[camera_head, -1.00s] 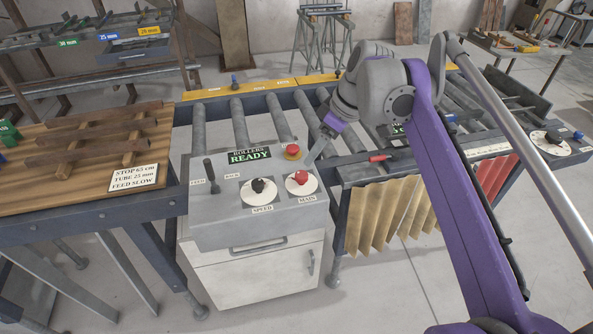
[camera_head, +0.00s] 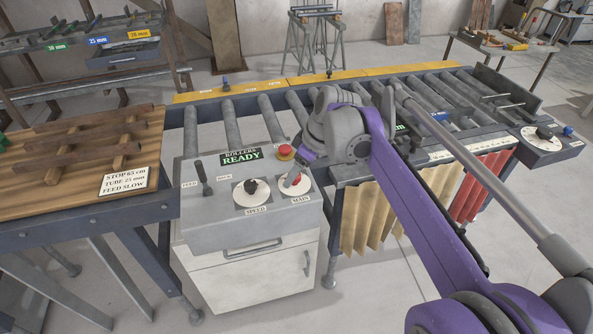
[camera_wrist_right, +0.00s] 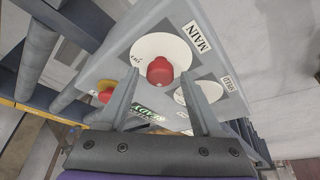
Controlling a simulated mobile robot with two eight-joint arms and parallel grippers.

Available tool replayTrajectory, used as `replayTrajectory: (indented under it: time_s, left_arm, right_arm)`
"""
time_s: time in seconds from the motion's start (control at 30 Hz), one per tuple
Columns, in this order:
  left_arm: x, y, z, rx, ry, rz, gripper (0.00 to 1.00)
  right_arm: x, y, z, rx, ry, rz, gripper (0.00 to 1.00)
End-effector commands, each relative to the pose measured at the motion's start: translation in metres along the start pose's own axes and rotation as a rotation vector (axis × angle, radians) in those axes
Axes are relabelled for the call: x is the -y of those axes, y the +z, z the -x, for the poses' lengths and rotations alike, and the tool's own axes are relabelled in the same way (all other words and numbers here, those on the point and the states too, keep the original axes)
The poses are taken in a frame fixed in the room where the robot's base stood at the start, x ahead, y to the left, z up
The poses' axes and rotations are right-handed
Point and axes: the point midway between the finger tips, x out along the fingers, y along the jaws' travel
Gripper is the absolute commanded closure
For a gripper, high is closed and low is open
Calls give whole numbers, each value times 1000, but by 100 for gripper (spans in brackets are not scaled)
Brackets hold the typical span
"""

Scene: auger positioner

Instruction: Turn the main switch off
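The main switch is a red knob (camera_head: 296,180) on a round white dial (camera_head: 300,195) at the right of the grey console, above the MAIN label. In the right wrist view the red knob (camera_wrist_right: 160,70) lies between my right gripper's (camera_wrist_right: 161,74) two fingertips, on its white dial (camera_wrist_right: 150,44). The fingers are apart, and a gap shows on each side of the knob. My left gripper is not in view.
A red mushroom button on a yellow base (camera_head: 285,152) sits just behind the dial, close to my right gripper. The black SPEED knob (camera_head: 251,186) and a lever (camera_head: 203,178) are to the left. The sign (camera_head: 241,156) reads ROLLERS READY.

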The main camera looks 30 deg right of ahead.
Motion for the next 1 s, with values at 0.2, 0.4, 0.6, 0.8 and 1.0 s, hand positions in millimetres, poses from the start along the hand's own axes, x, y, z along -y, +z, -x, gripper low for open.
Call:
replayTrajectory:
  time_s: [0.2, 0.4, 0.6, 0.8, 1.0]
  left_arm:
    - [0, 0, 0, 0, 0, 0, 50]
    - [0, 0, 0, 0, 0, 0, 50]
    - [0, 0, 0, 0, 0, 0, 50]
    - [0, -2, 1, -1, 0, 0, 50]
    - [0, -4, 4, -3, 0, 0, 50]
  right_arm:
    - [0, 0, 0, 0, 0, 0, 76]
    - [0, 0, 0, 0, 0, 0, 100]
    - [0, 0, 0, 0, 4, -8, 100]
    - [1, 0, 1, -1, 28, -66, 100]
    - [2, 0, 1, 0, 80, -190, 100]
